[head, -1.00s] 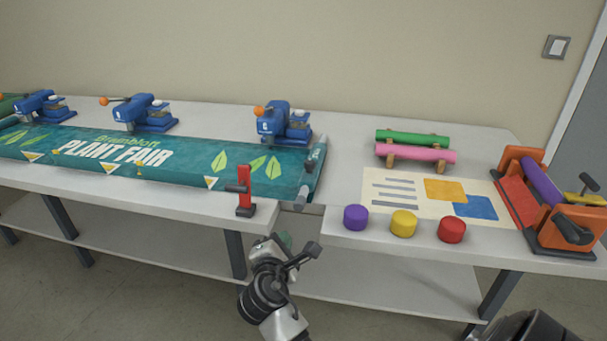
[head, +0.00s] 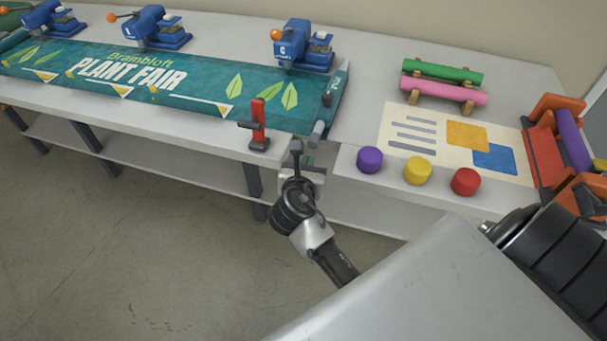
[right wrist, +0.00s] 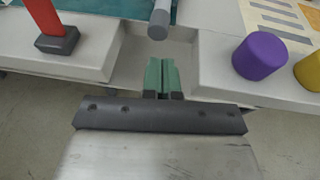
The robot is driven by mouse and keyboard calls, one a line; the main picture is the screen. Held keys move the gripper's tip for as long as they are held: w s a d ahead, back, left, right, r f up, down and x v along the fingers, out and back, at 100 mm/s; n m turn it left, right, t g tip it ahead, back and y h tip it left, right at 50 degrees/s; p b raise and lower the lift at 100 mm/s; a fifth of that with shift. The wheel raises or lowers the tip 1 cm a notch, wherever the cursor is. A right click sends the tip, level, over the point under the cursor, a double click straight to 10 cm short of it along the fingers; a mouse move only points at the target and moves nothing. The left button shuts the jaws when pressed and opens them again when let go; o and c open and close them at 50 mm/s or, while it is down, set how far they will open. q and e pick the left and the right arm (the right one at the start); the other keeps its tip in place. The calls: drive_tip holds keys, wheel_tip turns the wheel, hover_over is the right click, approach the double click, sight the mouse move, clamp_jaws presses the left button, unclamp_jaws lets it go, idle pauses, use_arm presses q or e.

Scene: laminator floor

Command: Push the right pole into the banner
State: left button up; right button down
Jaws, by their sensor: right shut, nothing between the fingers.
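The teal banner (head: 180,85) lies flat on the table, its printed side up. The right pole (head: 317,133) is a grey rod whose round end sticks out of the sleeve at the banner's right edge, toward me, over a notch in the table front. In the right wrist view the pole's end (right wrist: 159,22) shows at the top centre. My right gripper (head: 309,161) is at the notch, just in front of the pole end. Its green fingers (right wrist: 161,76) are together and empty, with a gap between them and the pole. My left gripper is out of view.
A red clamp (head: 259,125) stands left of the notch. Purple (head: 369,159), yellow (head: 417,170) and red (head: 466,181) round pieces stand to its right. A blue press (head: 304,48) stands behind the banner. The notch (right wrist: 188,52) itself is free.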

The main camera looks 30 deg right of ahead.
sight(318, 138)
drive_tip(key=shift+r+x, duration=0.2)
drive_tip(key=shift+x, duration=0.7)
drive_tip(key=shift+r+x, duration=0.2)
drive_tip(key=shift+x, duration=0.7)
drive_tip(key=shift+r+x, duration=0.15)
drive_tip(key=shift+x, duration=0.8)
drive_tip(key=shift+w+r, duration=0.1)
drive_tip(key=shift+w+d+p, duration=0.15)
drive_tip(key=shift+d+p, duration=0.05)
drive_tip(key=shift+p, duration=0.1)
drive_tip(key=w+d, duration=0.1)
drive_tip(key=w+d+p, duration=0.1)
drive_tip(key=d, duration=0.1)
drive_tip(key=shift+w+r, duration=0.15)
drive_tip(key=shift+w, duration=0.05)
drive_tip(key=shift+d+p, duration=0.1)
drive_tip(key=shift+p, duration=0.2)
